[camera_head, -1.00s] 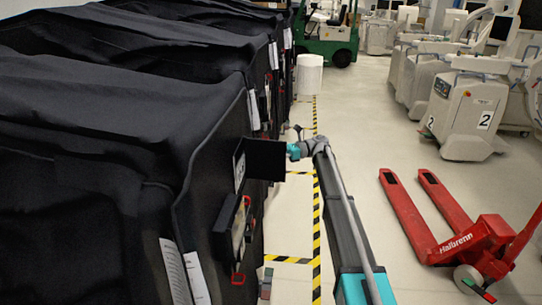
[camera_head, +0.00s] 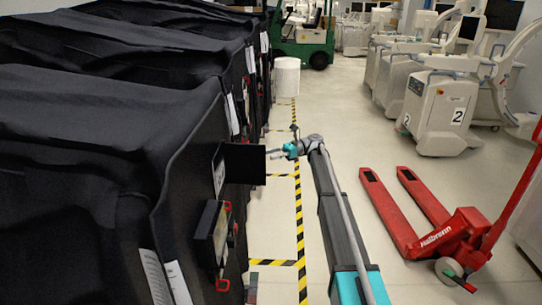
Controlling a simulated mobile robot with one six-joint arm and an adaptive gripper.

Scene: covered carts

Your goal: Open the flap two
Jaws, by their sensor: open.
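A black flap (camera_head: 246,165) stands swung out from the side of a black-covered cart (camera_head: 185,185), roughly square to it, with a white label panel at its hinge side. I cannot read which flap is number two. My gripper (camera_head: 273,154) is just right of the farther flap's outer edge, with a small gap seen between them. It is open and appears empty; its fingers are small in this view.
More black-covered carts line the left side. Yellow-black floor tape (camera_head: 299,225) runs along them. A red pallet truck (camera_head: 430,235) stands at right, with white machines (camera_head: 440,113) behind it. A white cylinder (camera_head: 286,76) and a green vehicle (camera_head: 302,45) are farther back. Floor between is clear.

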